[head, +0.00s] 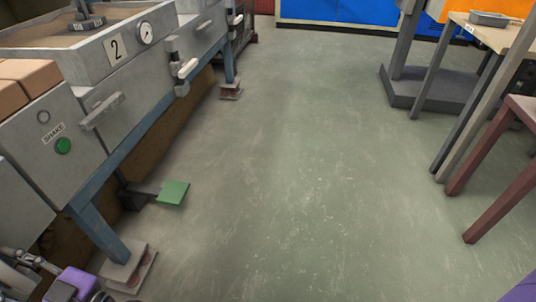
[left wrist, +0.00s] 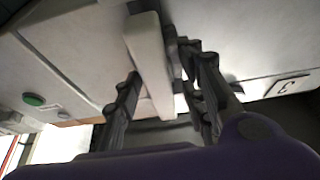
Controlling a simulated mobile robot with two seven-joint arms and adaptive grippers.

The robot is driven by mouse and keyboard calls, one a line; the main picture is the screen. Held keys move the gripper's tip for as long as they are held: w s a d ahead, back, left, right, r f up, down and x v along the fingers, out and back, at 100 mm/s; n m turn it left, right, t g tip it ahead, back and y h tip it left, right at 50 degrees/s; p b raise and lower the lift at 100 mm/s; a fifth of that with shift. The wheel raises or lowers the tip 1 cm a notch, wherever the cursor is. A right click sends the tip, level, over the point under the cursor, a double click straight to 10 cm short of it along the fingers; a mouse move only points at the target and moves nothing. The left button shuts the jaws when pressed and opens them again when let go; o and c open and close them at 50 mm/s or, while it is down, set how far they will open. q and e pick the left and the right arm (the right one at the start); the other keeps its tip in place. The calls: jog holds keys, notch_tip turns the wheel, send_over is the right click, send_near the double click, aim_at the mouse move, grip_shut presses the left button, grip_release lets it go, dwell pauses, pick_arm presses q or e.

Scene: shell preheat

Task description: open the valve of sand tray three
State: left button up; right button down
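The left wrist view shows a pale bar handle (left wrist: 148,60) on a light grey panel. My left gripper (left wrist: 160,72) is open, with one dark finger on each side of the bar in the picture; I cannot tell whether either touches it. In the head view the purple left gripper body (head: 72,284) is at the bottom left corner, low beside the grey cabinet. The tray marked 2 (head: 92,52) holds sand and has a round gauge (head: 145,33).
A SHAKE panel with a green button (head: 63,146) and a grey handle (head: 102,110) is at the left. A green pedal (head: 173,192) and blue frame leg (head: 98,232) stand below. Tables (head: 492,150) stand at the right. The middle floor (head: 290,170) is clear.

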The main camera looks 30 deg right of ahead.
pick_arm(q)
notch_tip(320, 180, up, 10)
jog(key=shift+r, duration=0.1)
dwell(0.4)
dwell(0.5)
